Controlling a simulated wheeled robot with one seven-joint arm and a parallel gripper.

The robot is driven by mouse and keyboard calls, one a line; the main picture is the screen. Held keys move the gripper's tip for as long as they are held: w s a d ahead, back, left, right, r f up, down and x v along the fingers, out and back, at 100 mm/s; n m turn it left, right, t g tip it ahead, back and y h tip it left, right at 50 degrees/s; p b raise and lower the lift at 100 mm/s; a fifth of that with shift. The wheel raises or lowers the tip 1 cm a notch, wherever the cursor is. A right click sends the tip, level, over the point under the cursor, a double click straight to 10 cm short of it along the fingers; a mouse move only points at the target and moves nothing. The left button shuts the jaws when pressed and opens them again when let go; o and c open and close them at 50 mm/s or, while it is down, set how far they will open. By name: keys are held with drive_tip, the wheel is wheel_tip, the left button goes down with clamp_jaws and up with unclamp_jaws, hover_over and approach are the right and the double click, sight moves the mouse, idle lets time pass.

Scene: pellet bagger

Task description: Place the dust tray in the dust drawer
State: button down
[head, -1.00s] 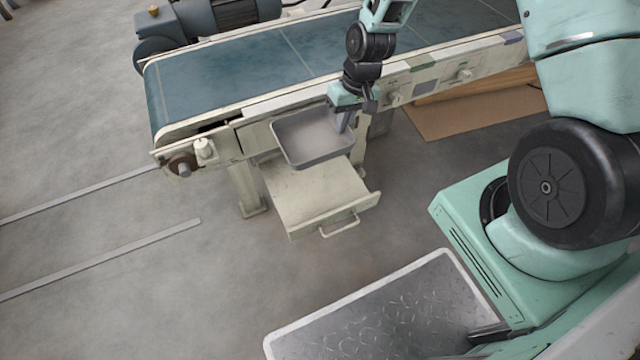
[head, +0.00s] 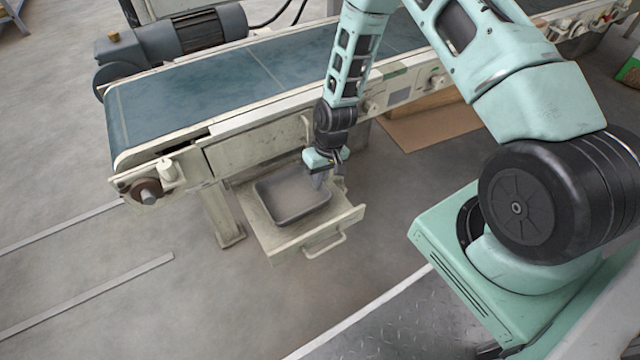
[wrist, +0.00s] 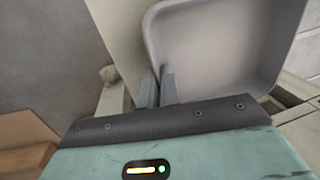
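My gripper (head: 322,178) is at the tray's right side, pointing down. In the wrist view my gripper's fingers (wrist: 158,88) are close together at the wall of the tray (wrist: 205,50), apparently pinching its rim.
The conveyor (head: 200,95) with its blue belt runs above and behind the drawer. A conveyor leg (head: 222,215) stands left of the drawer. A brown board (head: 425,125) lies to the right under the conveyor. The floor in front of the drawer is open.

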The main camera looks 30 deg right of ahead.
drive_tip(key=shift+f, duration=0.4)
drive_tip(key=shift+f, duration=0.2)
drive_tip(key=c, duration=1.6)
unclamp_jaws()
drive_tip(key=shift+r, duration=0.15)
